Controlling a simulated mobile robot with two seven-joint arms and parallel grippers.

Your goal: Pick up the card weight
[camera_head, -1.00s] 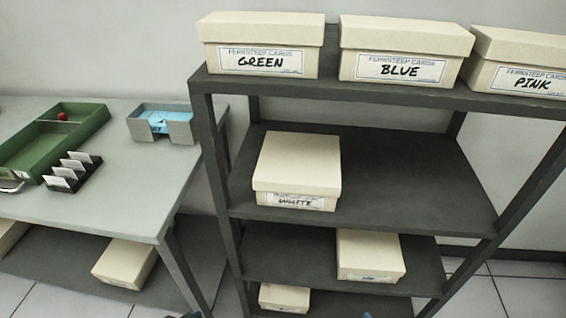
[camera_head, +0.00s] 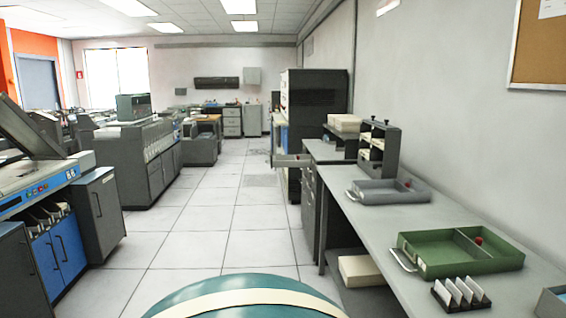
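I cannot pick out a card weight for certain. A long green tray (camera_head: 455,263) with a metal handle lies on the grey table at right. A small red knob (camera_head: 478,241) shows beside the tray's divider; what it belongs to is too small to tell. A grey tray (camera_head: 388,194) farther along the table also has a small red spot at its far right side. Neither of my grippers is in view.
The grey table (camera_head: 372,227) runs along the right wall. A black rack (camera_head: 460,305) of white cards stands before the green tray. A cream box (camera_head: 360,271) sits below the table. Grey machines (camera_head: 140,148) line the left. The tiled aisle (camera_head: 205,219) is clear.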

